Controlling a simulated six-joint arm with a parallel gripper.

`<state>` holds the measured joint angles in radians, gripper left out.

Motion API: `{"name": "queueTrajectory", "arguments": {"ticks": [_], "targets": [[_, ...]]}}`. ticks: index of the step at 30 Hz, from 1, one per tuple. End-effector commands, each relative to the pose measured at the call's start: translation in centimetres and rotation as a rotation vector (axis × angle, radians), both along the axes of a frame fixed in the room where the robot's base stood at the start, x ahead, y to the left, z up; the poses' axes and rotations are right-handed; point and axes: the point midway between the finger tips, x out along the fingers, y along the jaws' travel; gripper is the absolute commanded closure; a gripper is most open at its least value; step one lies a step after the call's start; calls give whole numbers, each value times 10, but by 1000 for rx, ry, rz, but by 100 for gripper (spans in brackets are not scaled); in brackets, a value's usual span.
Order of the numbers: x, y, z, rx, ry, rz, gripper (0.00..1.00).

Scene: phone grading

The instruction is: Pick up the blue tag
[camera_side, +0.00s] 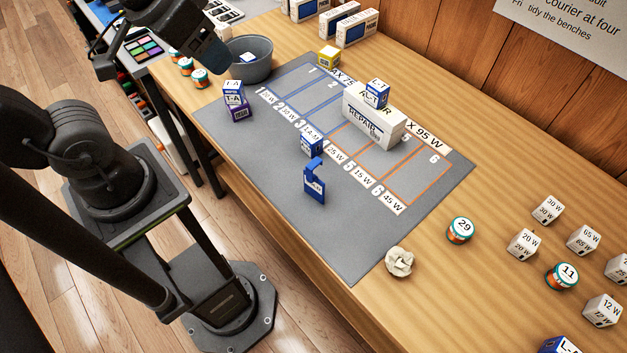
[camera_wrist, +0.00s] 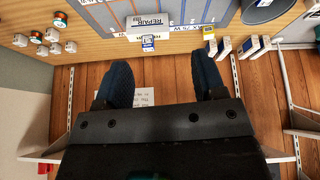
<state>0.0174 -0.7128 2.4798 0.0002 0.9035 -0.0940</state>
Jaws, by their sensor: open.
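The blue tag (camera_side: 314,182) has a hooked top and a white label. It stands on the front part of the grey mat (camera_side: 352,262), by the number strip, just below a small blue-and-white cube (camera_side: 311,145). My gripper (camera_wrist: 160,78) is open in the wrist view, with two dark fingers wide apart and nothing between them. In the side view the dark end of my arm is at the top left near the grey bowl, well apart from the tag. I cannot make out the tag in the wrist view.
The white REPAIR box (camera_side: 372,121) stands on the mat with a blue-and-white cube (camera_side: 377,93) on top. The mat's lower right is clear.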

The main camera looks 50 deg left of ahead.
Motion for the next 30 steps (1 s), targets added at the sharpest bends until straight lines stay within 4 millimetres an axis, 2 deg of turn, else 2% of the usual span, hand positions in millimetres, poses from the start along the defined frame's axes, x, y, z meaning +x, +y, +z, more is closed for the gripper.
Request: {"name": "queueTrajectory", "arguments": {"ticks": [5, 11, 21, 25, 30], "targets": [[21, -18, -5, -143, 104, 255, 36], [49, -49, -20, -290, 237, 662, 36], [82, -108, -65, -374, 367, 1351, 36], [86, -122, -77, -374, 371, 1511, 36], [88, -128, -88, -374, 369, 1594, 36]]}}
